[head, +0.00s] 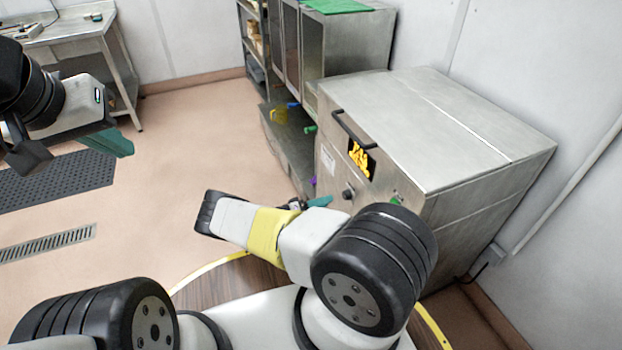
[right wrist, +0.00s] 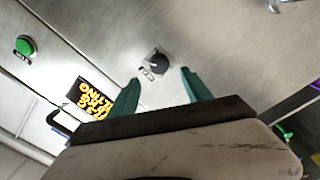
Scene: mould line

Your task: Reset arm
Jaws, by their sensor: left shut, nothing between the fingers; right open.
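My left gripper (head: 122,147) hangs at the left of the head view, over the floor near a dark mat. Its teal fingers are together with nothing between them. My right gripper (head: 325,201) is in front of the steel machine (head: 440,130), low near its front face; my own forearm partly hides it. In the right wrist view its two teal fingers (right wrist: 160,78) stand apart and empty. The black knob (right wrist: 156,64) on the machine's front shows between and just beyond them. I cannot tell whether a finger touches the panel.
The machine front carries a lit display (head: 361,158), a dark handle (head: 352,130) and a green button (right wrist: 25,45). A steel cabinet (head: 345,45) and shelf stand behind it. A steel table (head: 70,30) is at the back left. The floor (head: 190,130) between is open.

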